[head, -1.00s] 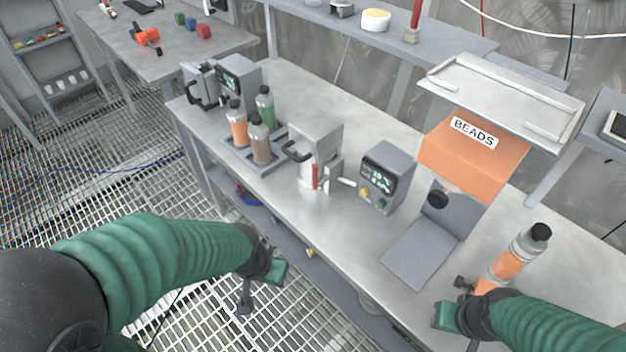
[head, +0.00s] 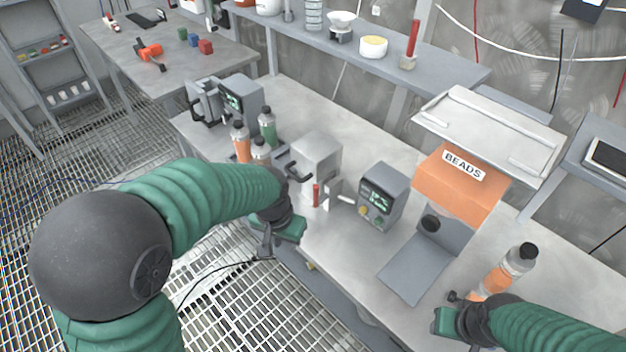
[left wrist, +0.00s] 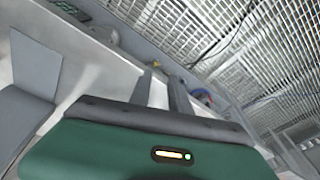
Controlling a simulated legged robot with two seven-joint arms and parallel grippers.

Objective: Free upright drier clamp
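The upright drier seems to be the grey box (head: 317,158) with a black handle, near the middle of the bench's front edge. A red upright lever (head: 316,194), apparently its clamp, stands at its front beside a pale bracket. My left gripper (head: 265,246) is in front of the bench edge, left of and nearer than the lever, apart from it. The left wrist view shows its two grey fingers (left wrist: 163,90) with a gap and nothing between them.
A control box (head: 382,196) with a lit display stands right of the drier. Bottles (head: 241,140) stand to its left, close to my left arm. An orange BEADS hopper (head: 458,180) and an orange-banded bottle (head: 505,271) are farther right. Grated floor (head: 240,310) lies before the bench.

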